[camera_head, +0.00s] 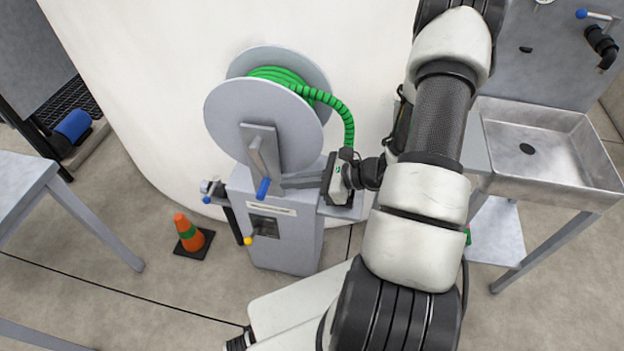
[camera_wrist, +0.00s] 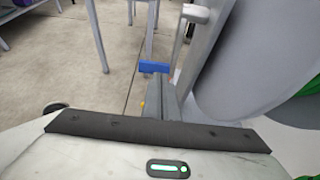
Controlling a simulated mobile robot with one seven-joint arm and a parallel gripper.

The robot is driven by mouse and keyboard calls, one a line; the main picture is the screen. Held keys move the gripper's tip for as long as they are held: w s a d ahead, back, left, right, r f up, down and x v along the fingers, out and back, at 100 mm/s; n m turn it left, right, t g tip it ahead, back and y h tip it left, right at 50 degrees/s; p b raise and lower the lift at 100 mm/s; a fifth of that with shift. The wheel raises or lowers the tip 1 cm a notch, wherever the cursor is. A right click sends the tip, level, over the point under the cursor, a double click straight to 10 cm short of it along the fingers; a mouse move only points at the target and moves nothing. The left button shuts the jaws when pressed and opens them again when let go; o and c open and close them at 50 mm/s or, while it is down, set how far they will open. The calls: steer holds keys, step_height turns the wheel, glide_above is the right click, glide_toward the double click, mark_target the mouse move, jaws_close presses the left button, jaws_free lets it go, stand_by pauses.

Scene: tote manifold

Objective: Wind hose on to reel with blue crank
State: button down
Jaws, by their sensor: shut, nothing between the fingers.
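The reel (camera_head: 235,115) has two grey discs, with green hose (camera_head: 272,74) wound between them. The hose's loose length arches right and down behind my gripper. A grey crank arm (camera_head: 258,155) on the front disc ends in a blue crank handle (camera_head: 263,188), which points down. My gripper (camera_head: 285,183) is shut and empty, reaching left from the right of the reel stand. Its fingertips are close to the blue handle; I cannot tell whether they touch. In the wrist view, the blue handle (camera_wrist: 154,67) shows just beyond my fingers (camera_wrist: 165,98).
The reel stands on a grey pedestal (camera_head: 285,240) with a yellow-tipped lever (camera_head: 247,240). An orange cone (camera_head: 190,235) is on the floor to its left. A white curved wall (camera_head: 150,100) is behind. A metal sink (camera_head: 545,150) is at right, a grey table (camera_head: 20,190) at left.

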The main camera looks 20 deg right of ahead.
mark_target(269, 184)
steer(key=shift+x, duration=1.85)
steer(key=y+b, duration=0.1)
steer(key=w+a+f+t+b, duration=0.1)
steer(key=b, duration=0.1)
steer(key=y+b, duration=0.1)
steer(key=b, duration=0.1)
steer(key=shift+w+a+f+t+y, duration=0.2)
steer(key=shift+a+t+y, duration=0.1)
steer(key=shift+a+t, duration=0.1)
steer(key=shift+r, duration=0.1)
